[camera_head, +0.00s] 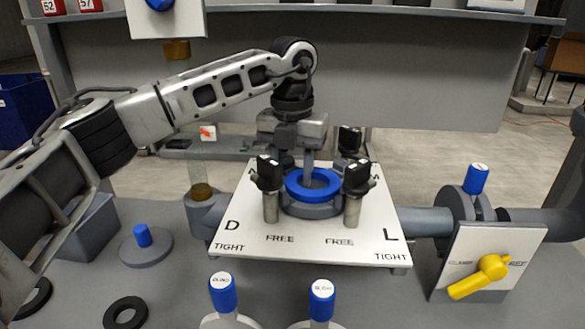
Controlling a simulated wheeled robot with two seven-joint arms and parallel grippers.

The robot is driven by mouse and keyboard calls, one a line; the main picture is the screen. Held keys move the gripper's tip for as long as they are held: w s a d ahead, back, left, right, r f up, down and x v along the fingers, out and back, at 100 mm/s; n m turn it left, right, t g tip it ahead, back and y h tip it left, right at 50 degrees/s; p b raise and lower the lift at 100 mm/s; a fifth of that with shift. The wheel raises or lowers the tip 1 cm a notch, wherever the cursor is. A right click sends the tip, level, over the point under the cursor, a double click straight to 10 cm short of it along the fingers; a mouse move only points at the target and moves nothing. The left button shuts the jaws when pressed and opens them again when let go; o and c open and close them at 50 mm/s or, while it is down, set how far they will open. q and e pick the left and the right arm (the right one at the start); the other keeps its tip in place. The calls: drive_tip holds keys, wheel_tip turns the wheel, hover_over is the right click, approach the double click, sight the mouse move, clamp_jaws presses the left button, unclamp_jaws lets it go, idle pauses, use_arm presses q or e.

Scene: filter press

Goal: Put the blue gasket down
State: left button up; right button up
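The blue gasket (325,190) is a ring lying flat, or nearly so, on the round grey seat (312,211) in the middle of a white plate (310,246). My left gripper (308,174) points straight down over it from behind. One finger shows, its tip at the ring's opening; the other finger is not clear, so I cannot tell whether the ring is gripped. Black-topped clamp posts stand close on both sides, the left one (270,205) and the right one (352,208). My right gripper is not in view.
A grey pipe and valve with a yellow lever (480,277) stand at the right. A blue-knobbed disc (146,249) and a black ring (125,313) lie at the left. Two blue-topped handles (222,292) (321,299) stand in front of the plate.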

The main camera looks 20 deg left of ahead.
sight(292, 177)
use_arm(q)
wheel_tip(292, 177, up, 12)
drive_tip(key=shift+r, duration=0.2)
drive_tip(key=shift+f, duration=0.1)
idle(1.0)
